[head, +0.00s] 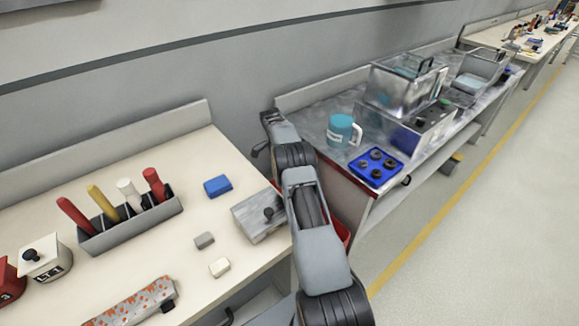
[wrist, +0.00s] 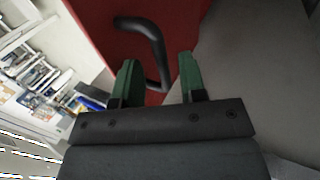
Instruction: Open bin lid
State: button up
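A red panel (wrist: 110,40) with a black bar handle (wrist: 150,38) fills the upper middle of the wrist view. It looks like the bin lid. My gripper (wrist: 158,72) has two green fingers, spread apart. The lower end of the handle shows between the fingertips; I cannot tell whether they touch it. In the head view a small part of a red bin (head: 342,229) shows to the right of my arm, between the two benches. The rest of it and my gripper are hidden behind my arm.
The left bench (head: 210,290) holds a rack of handled tools (head: 130,222), a grey box with a black knob (head: 250,220) and small blocks. The right bench carries a teal mug (head: 341,128), a blue tray (head: 376,166) and metal equipment. The floor (head: 470,240) at right is clear.

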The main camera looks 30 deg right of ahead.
jog(key=s+r, duration=0.1)
jog(key=r, duration=0.1)
jog(key=s+a+r, duration=0.1)
jog(key=s+r, duration=0.1)
jog(key=r, duration=0.1)
jog(key=s+a+r, duration=0.1)
jog(key=r, duration=0.2)
jog(key=shift+s+r, duration=0.15)
jog(key=shift+s, duration=0.25)
jog(key=s+a+r, duration=0.3)
jog(key=s, duration=0.5)
jog(key=shift+s+r, duration=0.15)
jog(key=shift+r, duration=0.15)
